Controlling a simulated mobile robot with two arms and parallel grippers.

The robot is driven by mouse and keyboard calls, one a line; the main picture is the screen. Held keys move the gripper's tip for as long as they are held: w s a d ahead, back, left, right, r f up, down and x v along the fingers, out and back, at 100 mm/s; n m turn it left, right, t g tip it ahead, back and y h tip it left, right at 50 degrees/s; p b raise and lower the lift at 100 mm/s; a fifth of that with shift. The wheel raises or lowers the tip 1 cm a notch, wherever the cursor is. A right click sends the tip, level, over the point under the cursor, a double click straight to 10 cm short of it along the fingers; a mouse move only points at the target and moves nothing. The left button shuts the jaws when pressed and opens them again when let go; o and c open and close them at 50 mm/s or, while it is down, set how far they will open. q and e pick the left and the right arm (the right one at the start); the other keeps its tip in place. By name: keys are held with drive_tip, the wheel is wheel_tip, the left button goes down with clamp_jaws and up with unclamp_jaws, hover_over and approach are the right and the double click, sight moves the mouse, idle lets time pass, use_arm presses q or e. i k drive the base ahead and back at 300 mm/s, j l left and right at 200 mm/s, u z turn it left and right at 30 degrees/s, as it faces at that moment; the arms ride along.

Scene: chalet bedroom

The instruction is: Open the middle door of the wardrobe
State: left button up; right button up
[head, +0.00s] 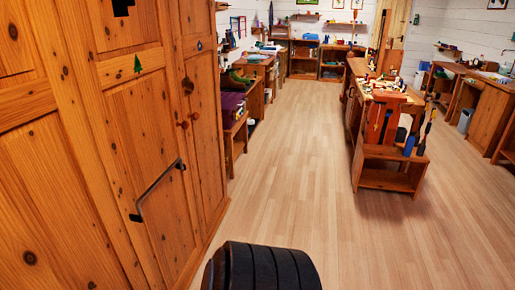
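The wooden wardrobe (75,130) fills the left side of the head view, seen at a steep angle. Its middle door (140,120) has a small green tree emblem (138,64) and looks shut, flush with its neighbours. A thin dark bar handle (158,188) runs across the door's lower part. A round wooden knob (183,124) sits near its right edge. The narrower right door (207,125) also looks shut and has a knob (195,116). A darker round knob (188,86) is higher up by the seam.
Bare wood floor (290,170) lies clear to the right of the wardrobe. A low wooden bench (235,135) stands beyond the wardrobe along the left wall. A cluttered wooden workbench (385,175) stands to the right. More desks and shelves line the back and right walls.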

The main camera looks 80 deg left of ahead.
sight(62, 227)
drive_tip(key=u, duration=4.3)
